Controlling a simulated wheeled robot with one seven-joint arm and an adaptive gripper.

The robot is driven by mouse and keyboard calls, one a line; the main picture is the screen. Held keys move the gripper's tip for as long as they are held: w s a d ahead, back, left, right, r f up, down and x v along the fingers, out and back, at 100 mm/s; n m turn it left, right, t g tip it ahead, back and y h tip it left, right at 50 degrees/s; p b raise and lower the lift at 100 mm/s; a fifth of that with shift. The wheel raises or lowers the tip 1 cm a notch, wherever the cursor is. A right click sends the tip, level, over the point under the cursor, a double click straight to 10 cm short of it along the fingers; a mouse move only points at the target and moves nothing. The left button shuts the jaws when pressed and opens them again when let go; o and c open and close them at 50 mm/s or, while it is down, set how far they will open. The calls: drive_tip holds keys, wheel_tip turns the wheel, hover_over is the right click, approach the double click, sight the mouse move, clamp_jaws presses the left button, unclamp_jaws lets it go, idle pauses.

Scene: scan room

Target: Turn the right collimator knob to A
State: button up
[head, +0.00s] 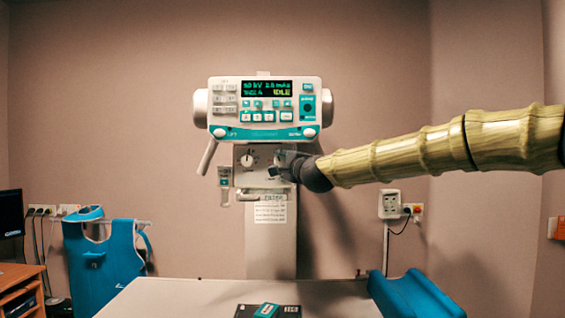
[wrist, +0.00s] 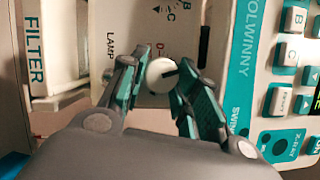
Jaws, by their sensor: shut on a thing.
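The right collimator knob (wrist: 160,76) is a round white knob with a dark pointer line, seen in the wrist view between my fingers. My gripper (wrist: 157,64) is shut on it, one finger on each side. The pointer line leans toward the right finger; the setting it marks cannot be read for sure. Letters B, C and D show on the panel above it; an A is not visible. In the head view my gripper (head: 287,168) is at the right side of the collimator panel (head: 262,180) and hides the right knob. The left knob (head: 247,160) is in plain view there.
The control console (head: 265,108) with a lit display reading IDLE is just above my gripper. A handle (head: 207,158) hangs at its left. The table (head: 180,300) is below with a dark plate (head: 290,312). A blue apron (head: 105,255) hangs at left.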

drive_tip(key=shift+f, duration=0.1)
drive_tip(key=o, duration=1)
drive_tip(key=shift+s, duration=0.1)
drive_tip(key=v, duration=1.2)
drive_tip(key=shift+d, duration=0.1)
